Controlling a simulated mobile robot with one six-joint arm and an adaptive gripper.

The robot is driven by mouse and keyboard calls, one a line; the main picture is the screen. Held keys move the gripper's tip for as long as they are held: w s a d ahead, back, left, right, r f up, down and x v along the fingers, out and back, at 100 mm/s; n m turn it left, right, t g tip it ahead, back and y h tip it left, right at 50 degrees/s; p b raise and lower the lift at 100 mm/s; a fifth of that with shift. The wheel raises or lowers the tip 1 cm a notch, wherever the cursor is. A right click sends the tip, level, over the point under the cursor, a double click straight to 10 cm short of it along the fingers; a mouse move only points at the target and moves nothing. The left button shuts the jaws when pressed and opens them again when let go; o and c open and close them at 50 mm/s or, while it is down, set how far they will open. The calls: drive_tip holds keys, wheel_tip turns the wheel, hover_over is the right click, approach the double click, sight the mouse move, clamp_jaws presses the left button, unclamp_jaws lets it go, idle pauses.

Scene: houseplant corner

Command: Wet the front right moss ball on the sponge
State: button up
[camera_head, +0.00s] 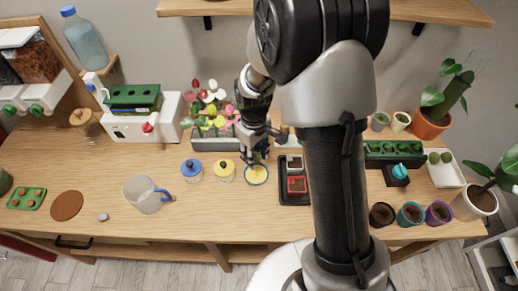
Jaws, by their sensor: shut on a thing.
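A white tray (444,176) at the right holds two green moss balls (433,157) at its back; its front part is bare. A round yellow sponge (257,176) sits in a blue-rimmed dish near the middle of the table. My gripper (255,163) points down right over the sponge. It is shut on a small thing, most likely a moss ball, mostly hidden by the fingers. I cannot tell whether it touches the sponge.
Jars with blue (193,165) and yellow (225,164) lids stand left of the sponge. A dark tray (293,198) with small pots lies close on its right. Flowers (210,95) stand behind. A clear jug (147,194) is farther left. The table front between jug and dark tray is free.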

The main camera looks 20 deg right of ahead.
drive_tip(key=shift+w+d+f, duration=0.15)
drive_tip(key=shift+d+f, duration=0.05)
drive_tip(key=shift+f, duration=0.05)
drive_tip(key=shift+s+f+b, duration=0.2)
drive_tip(key=shift+f+b, duration=0.35)
drive_tip(key=shift+b, duration=0.1)
drive_tip(key=shift+f+b, duration=1.55)
drive_tip(key=shift+f, duration=0.6)
drive_tip(key=shift+f+b, duration=0.4)
drive_tip(key=shift+f, duration=0.2)
drive_tip(key=shift+r, duration=0.1)
wheel_tip(320, 180, up, 7)
drive_tip(key=p, duration=0.5)
idle(0.6)
